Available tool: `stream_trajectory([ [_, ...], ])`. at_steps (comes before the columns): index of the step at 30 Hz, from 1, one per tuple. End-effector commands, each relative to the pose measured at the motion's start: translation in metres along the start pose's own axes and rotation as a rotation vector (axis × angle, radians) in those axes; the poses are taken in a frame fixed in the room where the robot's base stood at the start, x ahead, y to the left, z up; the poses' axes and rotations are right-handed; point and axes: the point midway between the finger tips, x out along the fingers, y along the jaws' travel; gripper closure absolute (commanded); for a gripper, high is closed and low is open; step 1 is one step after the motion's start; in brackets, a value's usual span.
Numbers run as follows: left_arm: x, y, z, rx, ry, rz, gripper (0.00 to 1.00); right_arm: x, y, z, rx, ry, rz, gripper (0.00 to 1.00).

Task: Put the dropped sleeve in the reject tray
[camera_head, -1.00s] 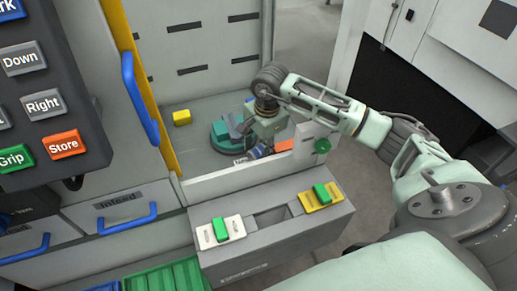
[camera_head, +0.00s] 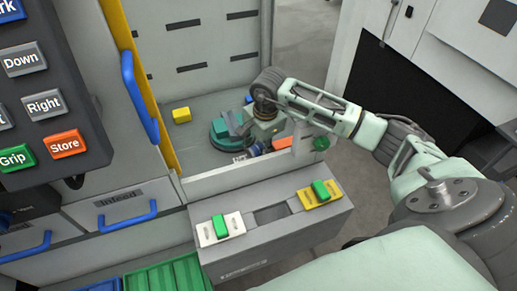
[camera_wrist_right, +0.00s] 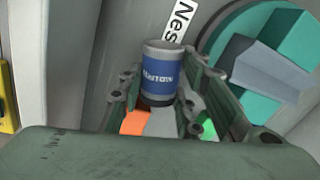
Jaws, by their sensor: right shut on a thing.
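The sleeve (camera_wrist_right: 162,72) is a short grey cylinder with a blue printed band. In the right wrist view it stands between the two green fingers of my right gripper (camera_wrist_right: 165,100), which is shut on it. In the head view my right gripper (camera_head: 258,146) points down inside the machine bay, beside the round teal fixture (camera_head: 220,132); a small blue part of the sleeve shows there, mostly hidden by the gripper. I cannot tell from the frames which container is the reject tray. A green ribbed tray (camera_head: 165,277) shows at the bottom edge. My left gripper is not in view.
The bay's low grey front wall (camera_head: 230,175) and a ledge with two green buttons (camera_head: 221,226) stand in front of the gripper. A yellow block (camera_head: 181,115) lies on the bay floor. An orange piece (camera_head: 282,143) is right of the gripper. The control panel (camera_head: 50,90) fills the left.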

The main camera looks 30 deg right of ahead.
Motion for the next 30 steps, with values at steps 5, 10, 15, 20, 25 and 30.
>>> stream_trajectory([
  [5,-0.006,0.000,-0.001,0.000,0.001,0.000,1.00,-0.011,-0.002,0.000,0.000,0.001,-0.003,1.00],
  [10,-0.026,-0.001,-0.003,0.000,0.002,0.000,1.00,-0.044,-0.007,-0.001,0.000,0.001,-0.006,1.00],
  [15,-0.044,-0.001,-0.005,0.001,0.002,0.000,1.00,-0.077,-0.011,-0.001,0.000,0.001,-0.004,1.00],
  [20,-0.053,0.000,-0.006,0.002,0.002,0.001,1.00,-0.096,-0.013,0.000,0.001,0.000,-0.001,1.00],
  [25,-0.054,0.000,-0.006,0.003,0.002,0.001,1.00,-0.101,-0.014,0.000,-0.003,0.000,-0.001,1.00],
  [30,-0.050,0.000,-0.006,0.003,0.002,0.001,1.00,-0.107,-0.008,0.019,-0.130,-0.025,-0.002,1.00],
])
